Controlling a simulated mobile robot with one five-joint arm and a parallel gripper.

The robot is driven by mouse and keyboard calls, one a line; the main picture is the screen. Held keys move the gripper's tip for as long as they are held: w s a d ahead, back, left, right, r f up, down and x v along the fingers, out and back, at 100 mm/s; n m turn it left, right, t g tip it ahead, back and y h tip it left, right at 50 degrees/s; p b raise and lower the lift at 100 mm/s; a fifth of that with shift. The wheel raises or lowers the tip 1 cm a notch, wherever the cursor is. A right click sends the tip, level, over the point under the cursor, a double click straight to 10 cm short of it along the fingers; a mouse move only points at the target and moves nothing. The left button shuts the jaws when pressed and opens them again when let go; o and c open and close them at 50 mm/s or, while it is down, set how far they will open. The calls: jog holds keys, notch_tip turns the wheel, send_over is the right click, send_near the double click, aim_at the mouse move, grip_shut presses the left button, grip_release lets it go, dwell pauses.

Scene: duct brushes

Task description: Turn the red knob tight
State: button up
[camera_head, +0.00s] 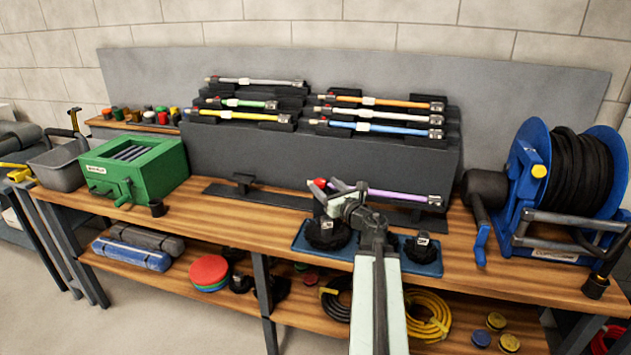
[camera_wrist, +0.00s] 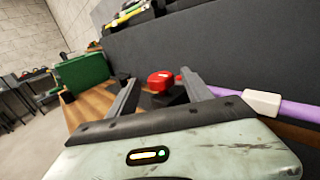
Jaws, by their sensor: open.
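The red knob (camera_wrist: 160,81) shows in the wrist view between the two fingers of my gripper (camera_wrist: 157,76), near their tips. The fingers are open, with space on both sides of the knob; I cannot tell if either touches it. A purple rod (camera_wrist: 290,112) with a white collar (camera_wrist: 262,103) lies to the right, behind the right finger. In the head view the red knob (camera_head: 318,183) is at the left end of the purple rod (camera_head: 385,193), just left of my gripper (camera_head: 337,184). My gripper partly hides the rod's left part.
A dark stepped rack (camera_head: 320,150) with several coloured rods stands behind. A blue tray (camera_head: 425,262) with black brush heads lies in front. A blue hose reel (camera_head: 530,165) is at the right and a green box (camera_head: 135,165) at the left. The bench's left front (camera_head: 215,220) is clear.

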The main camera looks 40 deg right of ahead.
aim_at(328, 188)
jog(key=w+d, duration=0.1)
jog(key=w, duration=0.5)
jog(key=shift+w, duration=0.4)
grip_shut()
